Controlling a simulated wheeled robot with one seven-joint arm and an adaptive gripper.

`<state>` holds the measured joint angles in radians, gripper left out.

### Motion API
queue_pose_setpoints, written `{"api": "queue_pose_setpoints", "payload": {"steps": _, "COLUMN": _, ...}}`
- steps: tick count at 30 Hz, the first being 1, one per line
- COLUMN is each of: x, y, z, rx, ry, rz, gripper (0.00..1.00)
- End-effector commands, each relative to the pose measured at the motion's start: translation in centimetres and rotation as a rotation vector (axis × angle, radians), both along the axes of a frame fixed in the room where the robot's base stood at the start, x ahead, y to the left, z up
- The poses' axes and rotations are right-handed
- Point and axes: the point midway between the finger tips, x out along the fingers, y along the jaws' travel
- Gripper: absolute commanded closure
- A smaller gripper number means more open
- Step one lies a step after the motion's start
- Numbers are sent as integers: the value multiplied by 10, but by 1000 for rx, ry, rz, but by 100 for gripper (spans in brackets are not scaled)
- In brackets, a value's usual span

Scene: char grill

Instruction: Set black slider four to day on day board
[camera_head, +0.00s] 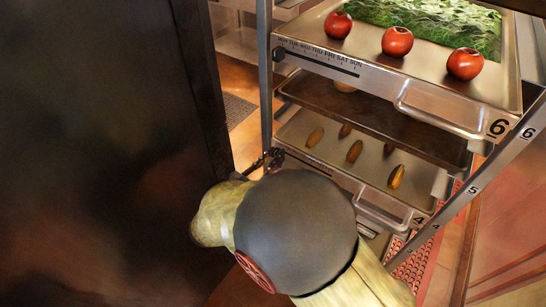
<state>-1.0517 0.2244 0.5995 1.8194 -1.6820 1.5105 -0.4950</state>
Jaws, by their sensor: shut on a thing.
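My gripper (270,160) is at the left end of the front of tray four (330,171), the lower tray marked 4 at its right. It is small and dark in this view and shut on the black slider there. The slider itself is hidden by the gripper and my arm. The day board of tray four is mostly covered by my arm, so its day letters and the slider's exact position cannot be read.
A dark tray (390,115) lies between. Rack posts (265,70) flank the trays. A dark panel (100,150) fills the left.

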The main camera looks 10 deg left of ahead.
Motion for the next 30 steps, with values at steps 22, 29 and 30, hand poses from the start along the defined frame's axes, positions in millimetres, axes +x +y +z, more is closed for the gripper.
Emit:
{"api": "queue_pose_setpoints", "payload": {"steps": 22, "x": -20, "y": -48, "z": 0, "rx": 0, "ry": 0, "rz": 0, "gripper": 100}}
{"api": "queue_pose_setpoints", "payload": {"steps": 29, "x": -20, "y": -48, "z": 0, "rx": 0, "ry": 0, "rz": 0, "gripper": 81}}
{"api": "queue_pose_setpoints", "payload": {"steps": 30, "x": -20, "y": -48, "z": 0, "rx": 0, "ry": 0, "rz": 0, "gripper": 79}}
